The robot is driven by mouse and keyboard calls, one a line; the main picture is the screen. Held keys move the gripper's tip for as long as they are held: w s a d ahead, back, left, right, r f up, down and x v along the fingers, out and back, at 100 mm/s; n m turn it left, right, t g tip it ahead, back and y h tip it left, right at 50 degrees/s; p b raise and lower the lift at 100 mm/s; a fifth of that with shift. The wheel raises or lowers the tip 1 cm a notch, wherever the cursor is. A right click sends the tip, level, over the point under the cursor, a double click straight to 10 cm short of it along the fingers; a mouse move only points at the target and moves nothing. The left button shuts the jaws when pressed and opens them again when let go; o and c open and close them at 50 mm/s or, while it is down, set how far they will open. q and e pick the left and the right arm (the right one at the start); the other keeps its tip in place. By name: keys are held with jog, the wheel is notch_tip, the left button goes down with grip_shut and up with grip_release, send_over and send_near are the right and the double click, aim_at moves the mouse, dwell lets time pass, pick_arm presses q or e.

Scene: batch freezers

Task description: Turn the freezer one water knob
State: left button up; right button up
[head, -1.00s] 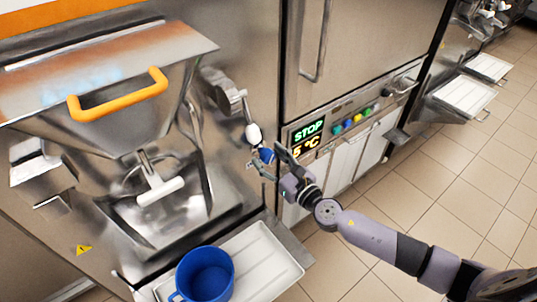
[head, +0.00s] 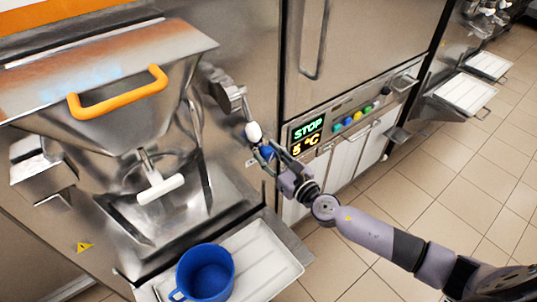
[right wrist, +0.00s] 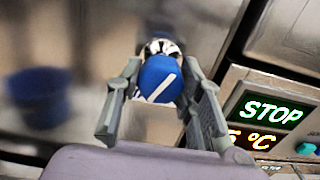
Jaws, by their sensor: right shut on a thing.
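The water knob is a round blue knob with a white line (right wrist: 160,78) on a metal stem, low on the freezer front; it also shows in the head view (head: 266,153). In the right wrist view its white line slants from upper right to lower left. My right gripper (right wrist: 155,100) has one finger on each side of the knob and is shut on it. In the head view the right gripper (head: 267,157) reaches the knob from the right. The fingers hide part of the knob there. My left gripper is not in view.
A display panel (head: 308,135) reading STOP and 5 °C, with coloured buttons, is close to the right of the gripper. A blue pot (head: 207,270) stands on a white tray (head: 262,262) below left. A hopper with an orange handle (head: 118,93) is left. Tiled floor is free at right.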

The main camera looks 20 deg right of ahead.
jog(key=shift+c, duration=0.9)
jog(key=m+b, duration=0.1)
jog(key=m, duration=0.4)
jog(key=shift+m, duration=0.3)
jog(key=m, duration=0.4)
jog(key=shift+m, duration=1.7)
jog(key=o, duration=1.2)
